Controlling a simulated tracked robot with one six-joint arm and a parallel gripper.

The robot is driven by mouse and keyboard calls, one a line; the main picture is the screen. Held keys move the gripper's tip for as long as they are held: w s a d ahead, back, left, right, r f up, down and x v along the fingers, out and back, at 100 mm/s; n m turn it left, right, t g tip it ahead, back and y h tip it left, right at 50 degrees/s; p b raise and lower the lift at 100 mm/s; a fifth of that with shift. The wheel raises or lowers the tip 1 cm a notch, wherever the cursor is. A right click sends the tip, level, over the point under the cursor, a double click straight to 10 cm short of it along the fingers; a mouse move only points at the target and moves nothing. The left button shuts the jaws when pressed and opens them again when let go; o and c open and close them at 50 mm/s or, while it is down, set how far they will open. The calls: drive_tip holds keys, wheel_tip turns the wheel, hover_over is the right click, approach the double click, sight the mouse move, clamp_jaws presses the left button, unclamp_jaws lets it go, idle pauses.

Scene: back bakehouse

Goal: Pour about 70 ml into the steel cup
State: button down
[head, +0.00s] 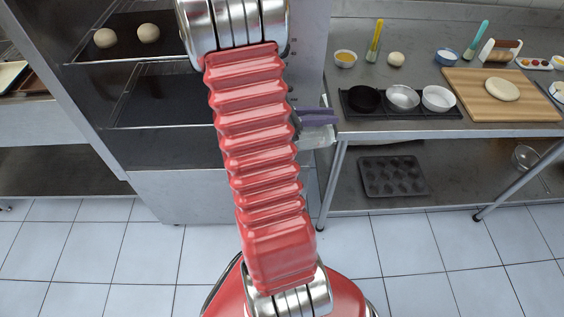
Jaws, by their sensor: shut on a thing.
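The steel cup (403,98) stands in the middle of a black rack (382,116) on the steel counter to the right. A black cup (364,98) is on its left and a white cup (438,99) on its right. My gripper (320,117) shows only as purple finger-like parts beside my red arm, left of the rack. It is shut on a grey vessel (318,137) that is mostly hidden behind the arm. The vessel's contents and exact tilt cannot be seen. The vessel is apart from the steel cup.
A yellow-filled bowl (346,59), a yellow-handled tool (375,40) and a dough ball (396,59) lie behind the rack. A wooden board (500,95) with dough is to the right. A muffin tin (392,176) is on the shelf below. A tall rack oven (160,150) stands left.

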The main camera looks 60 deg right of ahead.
drive_tip(key=shift+x, duration=0.95)
drive_tip(key=shift+s+d+t+y, duration=0.15)
drive_tip(key=shift+t+y, duration=0.35)
drive_tip(key=shift+s+d+r+t+y, duration=0.3)
drive_tip(key=shift+d+r+t+y, duration=0.1)
drive_tip(key=shift+t, duration=0.1)
drive_tip(key=shift+s, duration=0.1)
